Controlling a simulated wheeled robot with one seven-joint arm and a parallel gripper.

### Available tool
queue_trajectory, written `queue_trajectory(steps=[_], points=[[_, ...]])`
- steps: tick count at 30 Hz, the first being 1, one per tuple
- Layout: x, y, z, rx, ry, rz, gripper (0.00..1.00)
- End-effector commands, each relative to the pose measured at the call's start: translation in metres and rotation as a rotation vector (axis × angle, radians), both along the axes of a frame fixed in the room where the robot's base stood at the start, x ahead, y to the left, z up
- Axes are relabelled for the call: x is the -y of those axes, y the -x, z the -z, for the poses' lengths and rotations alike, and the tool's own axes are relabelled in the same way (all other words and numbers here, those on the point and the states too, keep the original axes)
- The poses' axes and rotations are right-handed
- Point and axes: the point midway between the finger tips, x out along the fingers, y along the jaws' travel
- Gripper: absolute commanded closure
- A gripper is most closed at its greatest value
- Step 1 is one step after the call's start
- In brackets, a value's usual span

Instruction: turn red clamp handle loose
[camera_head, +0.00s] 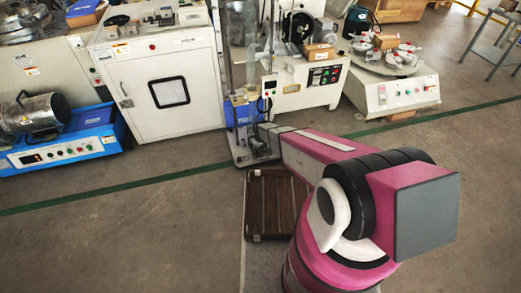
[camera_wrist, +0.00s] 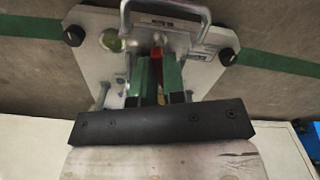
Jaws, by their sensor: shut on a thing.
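In the wrist view, the red clamp handle (camera_wrist: 157,54) shows as a small red strip at the tips of my gripper (camera_wrist: 158,62). The green fingers are close together on it and hide most of it. The handle sits over a grey metal base plate (camera_wrist: 92,68) with black round feet at its corners. In the head view, my magenta arm reaches to the foot of a tall column stand (camera_head: 240,120). My gripper is hard to make out there, and the red handle cannot be told apart.
A metal loop handle (camera_wrist: 165,5) rises from the plate in front of the fingers. White machine cabinets (camera_head: 160,80) and a blue machine (camera_head: 75,140) stand left of the column. A brown slatted pallet (camera_head: 270,205) lies before it. The floor at left is clear.

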Motion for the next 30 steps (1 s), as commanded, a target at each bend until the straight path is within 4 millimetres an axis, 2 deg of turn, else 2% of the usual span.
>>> queue_trajectory(steps=[6, 17, 30], points=[[0.0000, 0.0000, -0.0006, 0.000, 0.000, -0.163, 1.00], [0.0001, 0.0001, -0.0008, 0.000, 0.000, -0.199, 1.00], [0.0001, 0.0001, -0.0010, 0.000, 0.000, -0.650, 1.00]])
